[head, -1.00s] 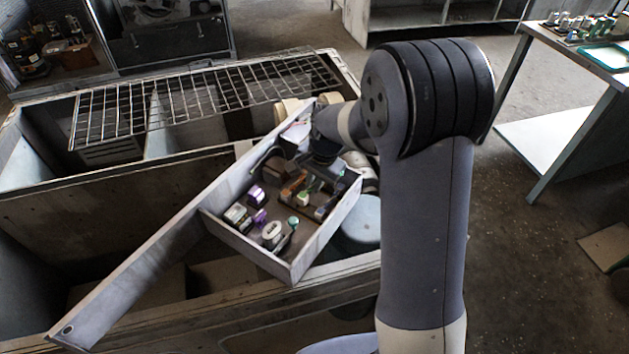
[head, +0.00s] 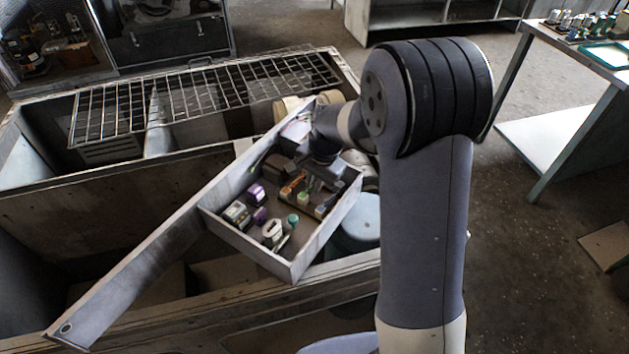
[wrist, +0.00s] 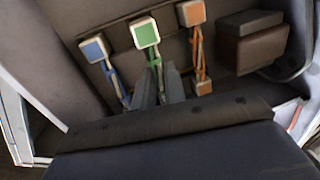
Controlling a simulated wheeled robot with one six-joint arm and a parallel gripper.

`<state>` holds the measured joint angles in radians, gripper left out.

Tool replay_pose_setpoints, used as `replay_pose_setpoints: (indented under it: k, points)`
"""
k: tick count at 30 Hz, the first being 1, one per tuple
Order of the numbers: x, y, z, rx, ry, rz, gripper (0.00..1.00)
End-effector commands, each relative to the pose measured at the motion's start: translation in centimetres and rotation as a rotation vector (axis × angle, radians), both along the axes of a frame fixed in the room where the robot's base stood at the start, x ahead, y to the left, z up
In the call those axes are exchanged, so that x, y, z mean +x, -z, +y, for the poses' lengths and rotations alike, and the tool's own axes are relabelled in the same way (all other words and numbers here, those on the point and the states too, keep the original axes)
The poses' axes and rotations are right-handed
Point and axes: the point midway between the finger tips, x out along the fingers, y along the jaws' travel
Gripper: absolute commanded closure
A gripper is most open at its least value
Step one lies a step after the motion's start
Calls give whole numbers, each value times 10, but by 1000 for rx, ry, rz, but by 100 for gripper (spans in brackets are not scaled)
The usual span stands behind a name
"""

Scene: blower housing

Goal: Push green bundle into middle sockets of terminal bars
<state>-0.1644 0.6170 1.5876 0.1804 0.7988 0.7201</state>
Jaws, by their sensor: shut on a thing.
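My gripper (wrist: 160,92) is shut on the green bundle (wrist: 155,62), with one finger on each side of its strands. The bundle has a square green end block (wrist: 145,33), which also shows small in the head view (head: 303,198). In the wrist view a blue bundle (wrist: 112,78) lies to its left and an orange bundle (wrist: 197,48) to its right, each with its own end block.
The parts sit in a walled grey housing (head: 245,250). Purple blocks (head: 256,193) and a pale ring-shaped part (head: 273,233) lie near its front left. A brown block (wrist: 250,50) stands right of the orange bundle. A wire rack (head: 200,95) lies behind.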

Motion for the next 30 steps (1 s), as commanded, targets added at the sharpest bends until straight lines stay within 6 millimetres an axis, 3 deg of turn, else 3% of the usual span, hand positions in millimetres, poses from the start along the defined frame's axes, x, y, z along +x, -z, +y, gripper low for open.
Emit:
replay_pose_setpoints:
  k: [30]
  points:
    - [0, 10, 0, 0, 0, 0, 100]
